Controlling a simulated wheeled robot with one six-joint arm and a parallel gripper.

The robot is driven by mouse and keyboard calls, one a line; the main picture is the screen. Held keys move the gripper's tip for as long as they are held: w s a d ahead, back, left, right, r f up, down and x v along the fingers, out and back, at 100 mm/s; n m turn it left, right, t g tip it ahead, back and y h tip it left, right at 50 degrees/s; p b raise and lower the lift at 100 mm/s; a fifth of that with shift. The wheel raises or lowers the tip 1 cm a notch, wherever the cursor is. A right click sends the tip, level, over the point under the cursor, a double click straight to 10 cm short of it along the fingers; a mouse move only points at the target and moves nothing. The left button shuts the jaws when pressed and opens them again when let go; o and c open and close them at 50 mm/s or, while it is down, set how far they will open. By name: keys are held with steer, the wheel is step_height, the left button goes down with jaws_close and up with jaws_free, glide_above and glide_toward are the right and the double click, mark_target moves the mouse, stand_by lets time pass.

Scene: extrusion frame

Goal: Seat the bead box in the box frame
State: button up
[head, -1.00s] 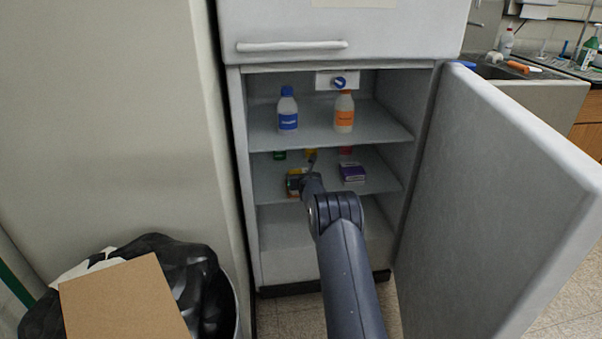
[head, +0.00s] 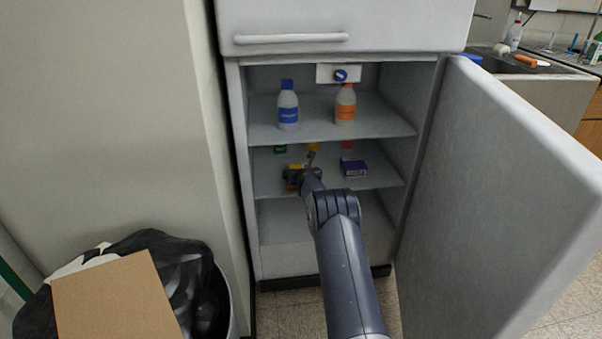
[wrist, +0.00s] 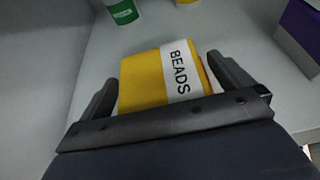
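The bead box (wrist: 146,80), yellow with a white "BEADS" band, lies on the lower shelf of the open fridge. In the head view, only a bit of yellow (head: 297,167) shows behind my wrist. My gripper (wrist: 161,72) is around the box in the wrist view, one finger on each side. The fingers look spread, with narrow gaps to the box's sides; firm contact does not show. I cannot make out the box frame in either view.
A purple box (head: 353,168) lies to the right on the same shelf. Green (wrist: 122,11) and yellow containers stand behind. Blue-labelled (head: 288,111) and orange-labelled (head: 345,105) bottles stand on the shelf above. The open door (head: 500,200) bounds the right side.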

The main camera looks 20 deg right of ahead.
steer(key=shift+r, duration=0.2)
steer(key=shift+s+f+b, duration=0.1)
steer(key=shift+f+b, duration=0.05)
steer(key=shift+b, duration=0.2)
steer(key=shift+s+b, duration=0.15)
steer(key=shift+b, duration=0.4)
steer(key=b+v, duration=0.2)
steer(key=b, duration=0.3)
steer(key=shift+s+a, duration=0.1)
steer(key=shift+s, duration=0.2)
steer(key=b+v, duration=0.6)
steer(key=v, duration=0.3)
steer(key=shift+r, duration=0.2)
steer(key=shift+w, duration=0.1)
steer(key=shift+w, duration=0.1)
